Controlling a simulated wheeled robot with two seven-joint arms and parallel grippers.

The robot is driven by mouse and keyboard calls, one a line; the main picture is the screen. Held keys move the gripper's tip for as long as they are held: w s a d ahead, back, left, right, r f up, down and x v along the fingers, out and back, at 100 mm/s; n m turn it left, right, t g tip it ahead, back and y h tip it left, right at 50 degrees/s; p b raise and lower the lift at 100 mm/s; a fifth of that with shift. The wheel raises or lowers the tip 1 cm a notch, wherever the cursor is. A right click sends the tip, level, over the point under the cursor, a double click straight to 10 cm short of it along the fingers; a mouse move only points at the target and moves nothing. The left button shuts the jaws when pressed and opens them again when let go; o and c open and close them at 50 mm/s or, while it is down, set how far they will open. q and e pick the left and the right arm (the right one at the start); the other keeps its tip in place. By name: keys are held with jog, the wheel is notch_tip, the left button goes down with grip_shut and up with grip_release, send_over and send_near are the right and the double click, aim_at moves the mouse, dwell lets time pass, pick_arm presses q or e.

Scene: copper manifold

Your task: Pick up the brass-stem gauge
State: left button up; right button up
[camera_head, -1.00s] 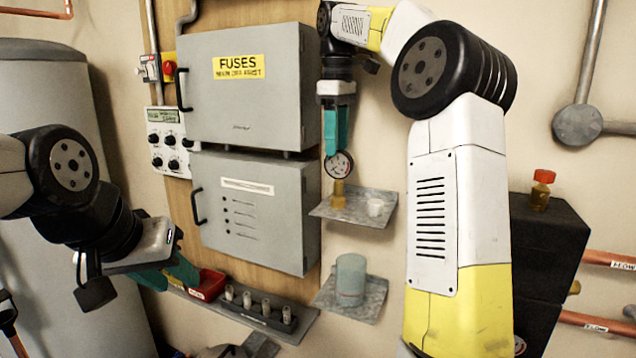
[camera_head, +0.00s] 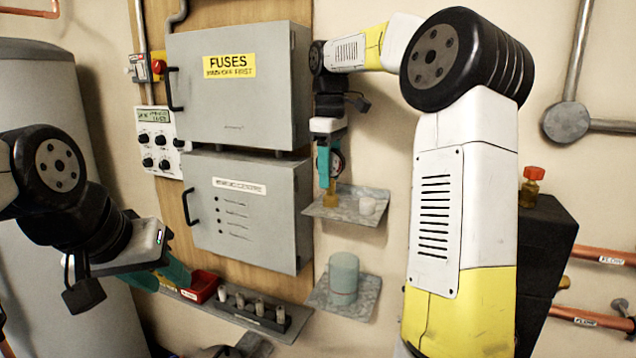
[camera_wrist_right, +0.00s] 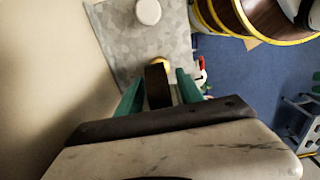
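The brass-stem gauge stands upright on the upper grey shelf (camera_head: 345,210). Its round dial (camera_head: 336,165) is partly hidden behind a finger, and its brass stem (camera_head: 330,198) shows below. My right gripper (camera_head: 327,163) points down at the gauge. In the right wrist view the dark edge of the gauge (camera_wrist_right: 157,86) lies between the two teal fingers (camera_wrist_right: 160,95), with a narrow gap visible beside it, so the gripper looks open around it.
A small white cup (camera_head: 367,206) stands just right of the gauge on the same shelf. A translucent teal cup (camera_head: 343,280) is on the shelf below. The fuse boxes (camera_head: 235,90) are close on the left. A red tray (camera_head: 203,287) and a dark fuse rack (camera_head: 258,312) sit lower left.

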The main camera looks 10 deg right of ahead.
grip_shut()
jog(key=shift+r, duration=0.1)
